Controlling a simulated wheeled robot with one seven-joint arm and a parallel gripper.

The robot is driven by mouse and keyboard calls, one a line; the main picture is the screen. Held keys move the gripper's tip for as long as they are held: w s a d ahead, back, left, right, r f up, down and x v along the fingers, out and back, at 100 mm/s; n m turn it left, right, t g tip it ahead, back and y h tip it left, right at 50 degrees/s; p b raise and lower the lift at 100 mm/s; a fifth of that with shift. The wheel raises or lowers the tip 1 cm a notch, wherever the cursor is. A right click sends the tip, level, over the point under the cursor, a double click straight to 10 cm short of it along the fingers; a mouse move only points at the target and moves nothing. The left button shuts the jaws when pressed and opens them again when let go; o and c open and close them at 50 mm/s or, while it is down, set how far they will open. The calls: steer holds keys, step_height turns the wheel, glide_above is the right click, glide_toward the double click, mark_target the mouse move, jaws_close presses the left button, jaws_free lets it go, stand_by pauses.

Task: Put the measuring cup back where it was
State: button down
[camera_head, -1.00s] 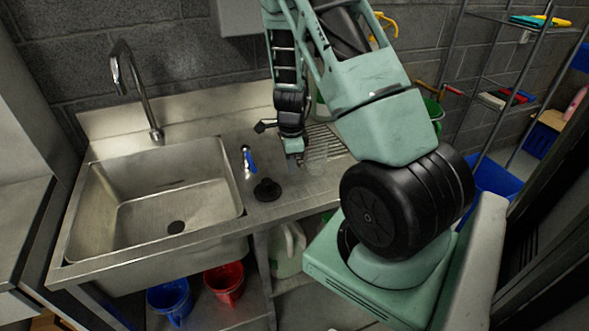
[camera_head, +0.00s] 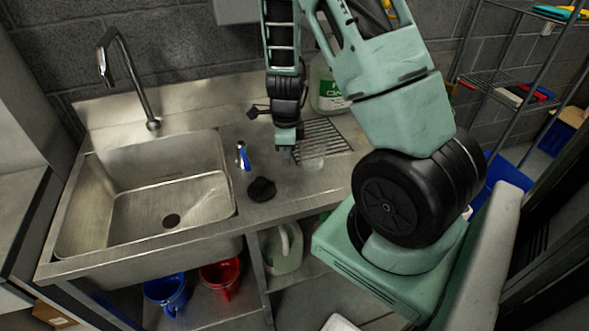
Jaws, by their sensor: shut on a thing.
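The measuring cup (camera_head: 312,156) is clear and hard to make out against the steel counter. It is at the left part of the grooved drain area, just right of my gripper (camera_head: 291,151). My gripper points down, and its jaws are shut on the cup's left side. Whether the cup's base touches the counter cannot be told.
A black plug (camera_head: 262,189) and a blue-and-metal tap-like item (camera_head: 242,156) stand on the counter left of my gripper. The sink (camera_head: 150,195) is further left. A large jug (camera_head: 326,88) stands behind the drain grooves (camera_head: 328,136). Blue and red buckets (camera_head: 221,278) are below.

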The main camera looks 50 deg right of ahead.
mark_target(287, 178)
steer(key=shift+f, duration=2.75)
steer(key=shift+f, duration=0.15)
steer(key=c, duration=1.5)
jaws_free()
